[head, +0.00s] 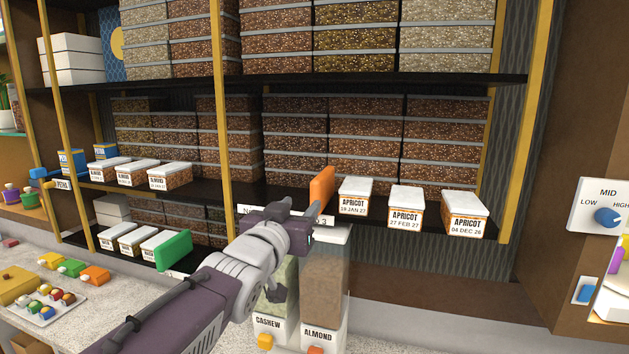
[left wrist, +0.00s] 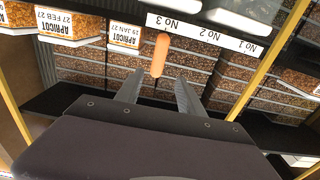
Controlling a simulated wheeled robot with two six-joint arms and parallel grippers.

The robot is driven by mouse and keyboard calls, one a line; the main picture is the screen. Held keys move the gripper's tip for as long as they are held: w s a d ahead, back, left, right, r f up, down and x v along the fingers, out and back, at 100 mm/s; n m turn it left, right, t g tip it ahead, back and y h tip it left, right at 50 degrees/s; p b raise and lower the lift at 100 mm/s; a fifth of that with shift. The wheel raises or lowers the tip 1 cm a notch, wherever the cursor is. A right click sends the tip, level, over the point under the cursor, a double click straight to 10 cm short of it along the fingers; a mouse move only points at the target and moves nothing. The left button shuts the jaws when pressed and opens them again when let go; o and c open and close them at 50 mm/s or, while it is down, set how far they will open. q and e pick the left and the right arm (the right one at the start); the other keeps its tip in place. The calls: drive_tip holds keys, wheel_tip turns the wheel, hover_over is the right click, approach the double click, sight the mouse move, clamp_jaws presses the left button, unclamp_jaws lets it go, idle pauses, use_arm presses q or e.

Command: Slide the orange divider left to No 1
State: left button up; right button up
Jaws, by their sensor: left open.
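The orange divider (head: 321,187) stands upright on the middle shelf, left of the apricot boxes. In the left wrist view, which is upside down, the divider (left wrist: 160,54) is at the No 3 mark of the white label strip (left wrist: 208,36). No 2 and No 1 follow along the strip, to the left of No 3 in the head view. My left gripper (head: 297,214) is in front of the shelf edge, just below and left of the divider. Its open fingers (left wrist: 159,88) show on either side of the divider's line; contact is not clear. My right gripper is not in view.
Apricot boxes (head: 355,195) stand right of the divider. Small white-topped boxes (head: 170,176) stand farther left on that shelf. A green divider (head: 174,250) is on the shelf below. Cashew (head: 268,326) and almond (head: 318,334) bins stand under my gripper. Yellow posts (head: 221,120) rise at the shelf front.

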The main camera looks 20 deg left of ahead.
sight(314, 197)
use_arm(q)
drive_tip(key=w+p, duration=0.1)
drive_tip(key=w, duration=0.2)
drive_tip(key=w+p, duration=0.1)
drive_tip(key=w, duration=0.2)
drive_tip(key=w+d+p, duration=0.1)
drive_tip(key=w+p, duration=0.1)
drive_tip(key=w, duration=0.1)
drive_tip(key=shift+w+f, duration=0.2)
drive_tip(key=shift+w, duration=0.4)
drive_tip(key=shift+s+a, duration=0.2)
drive_tip(key=shift+s, duration=0.05)
drive_tip(key=shift+w+d, duration=0.1)
drive_tip(key=shift+w, duration=0.05)
drive_tip(key=c, duration=0.7)
clamp_jaws()
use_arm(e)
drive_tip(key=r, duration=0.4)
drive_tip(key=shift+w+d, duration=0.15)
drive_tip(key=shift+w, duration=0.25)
use_arm(q)
drive_tip(key=shift+f, duration=0.1)
